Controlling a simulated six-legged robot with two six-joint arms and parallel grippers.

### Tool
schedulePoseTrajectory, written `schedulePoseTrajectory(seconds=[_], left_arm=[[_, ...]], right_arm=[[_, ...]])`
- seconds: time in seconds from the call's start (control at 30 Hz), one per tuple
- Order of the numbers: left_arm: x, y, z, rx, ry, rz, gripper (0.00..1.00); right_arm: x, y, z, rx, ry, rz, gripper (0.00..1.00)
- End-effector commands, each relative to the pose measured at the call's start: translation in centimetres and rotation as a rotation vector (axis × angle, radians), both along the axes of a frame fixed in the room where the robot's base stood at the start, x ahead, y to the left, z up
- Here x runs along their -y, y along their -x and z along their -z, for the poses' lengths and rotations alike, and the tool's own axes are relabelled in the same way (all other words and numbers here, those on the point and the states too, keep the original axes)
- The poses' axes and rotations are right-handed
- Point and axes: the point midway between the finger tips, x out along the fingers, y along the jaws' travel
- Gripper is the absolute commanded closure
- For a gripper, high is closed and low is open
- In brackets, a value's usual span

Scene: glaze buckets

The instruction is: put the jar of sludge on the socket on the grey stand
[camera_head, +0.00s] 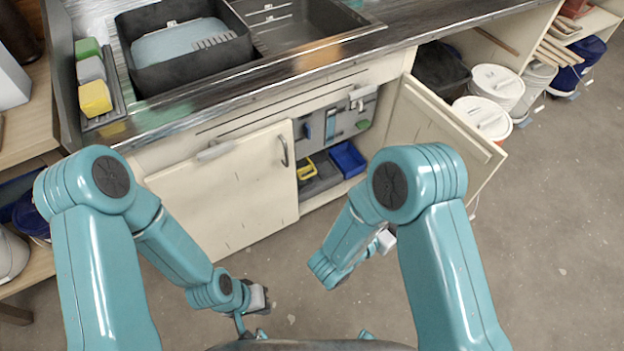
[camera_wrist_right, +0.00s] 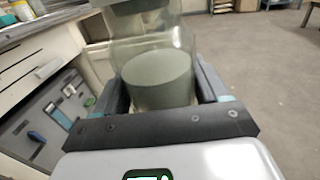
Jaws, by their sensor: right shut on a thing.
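The jar of sludge (camera_wrist_right: 158,80) fills the upper middle of the right wrist view. It is clear, with grey-green sludge in its lower part, and its top is cut off by the frame. My right gripper (camera_wrist_right: 162,92) is shut on it, with one dark finger on each side. In the head view the right wrist is mostly behind my own arm, and the jar cannot be made out. My left gripper (camera_head: 260,300) is low in the head view, above the floor; its fingers are too small and hidden to read. I cannot make out the grey stand or its socket.
A counter with a black tub (camera_head: 185,50) in a sink runs across the back. Below it a cabinet stands open, its right door (camera_head: 445,135) swung out. Inside are a grey tool panel (camera_head: 338,120) and a blue bin (camera_head: 348,158). White buckets (camera_head: 485,118) stand at right; floor is clear.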

Motion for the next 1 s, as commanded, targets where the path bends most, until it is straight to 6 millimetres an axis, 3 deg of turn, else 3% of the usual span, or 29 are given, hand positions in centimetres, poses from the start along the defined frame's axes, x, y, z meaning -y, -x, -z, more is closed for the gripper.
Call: schedulePoseTrajectory(seconds=[0.53,0.73,1.0], left_arm=[[0.0,0.0,-0.1,0.000,0.000,0.000,1.00],[0.0,0.0,-2.1,0.000,0.000,0.000,1.00],[0.0,0.0,-1.8,0.000,0.000,0.000,1.00]], right_arm=[[-0.2,-0.2,-0.1,0.003,0.000,0.000,0.76],[-0.2,0.1,-2.2,0.002,0.001,0.000,0.76],[-0.2,0.1,-1.9,0.002,0.001,0.001,0.76]])
